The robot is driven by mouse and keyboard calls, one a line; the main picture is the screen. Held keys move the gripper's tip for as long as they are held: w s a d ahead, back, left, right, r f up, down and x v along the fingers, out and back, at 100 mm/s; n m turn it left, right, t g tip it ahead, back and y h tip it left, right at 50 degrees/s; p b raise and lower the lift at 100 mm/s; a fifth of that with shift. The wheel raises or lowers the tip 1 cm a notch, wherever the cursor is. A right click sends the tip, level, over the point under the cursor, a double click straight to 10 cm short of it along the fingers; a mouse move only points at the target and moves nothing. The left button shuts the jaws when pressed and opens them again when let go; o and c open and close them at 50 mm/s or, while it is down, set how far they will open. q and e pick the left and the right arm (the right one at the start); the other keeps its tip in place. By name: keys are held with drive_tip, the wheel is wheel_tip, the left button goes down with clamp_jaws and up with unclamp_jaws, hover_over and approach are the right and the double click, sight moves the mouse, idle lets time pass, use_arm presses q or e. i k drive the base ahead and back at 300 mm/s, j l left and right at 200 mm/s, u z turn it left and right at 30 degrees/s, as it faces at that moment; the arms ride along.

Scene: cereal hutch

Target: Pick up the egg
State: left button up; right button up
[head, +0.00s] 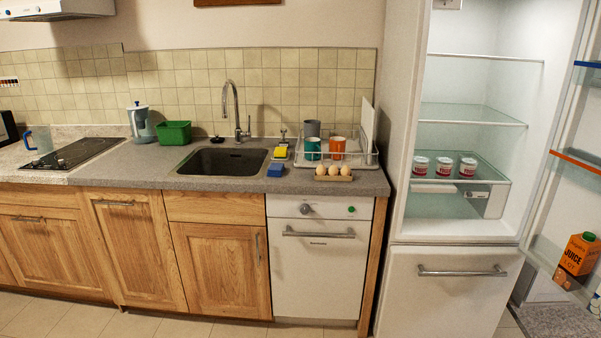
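Three light brown eggs (333,171) sit in a row in a small open carton (345,178) at the front edge of the grey counter, above the white dishwasher. The carton is just in front of the dish rack. Neither of my grippers shows in the head view.
A dish rack (362,160) with teal, orange and grey cups stands behind the eggs. A blue sponge (275,170) and the sink (222,162) lie to the left. The fridge (400,150) stands open at the right, with several jars (444,166) inside. The floor in front is clear.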

sight(321, 170)
drive_tip(key=i+j+z, duration=0.1)
drive_tip(key=i+j, duration=2.2)
drive_tip(key=i, duration=0.05)
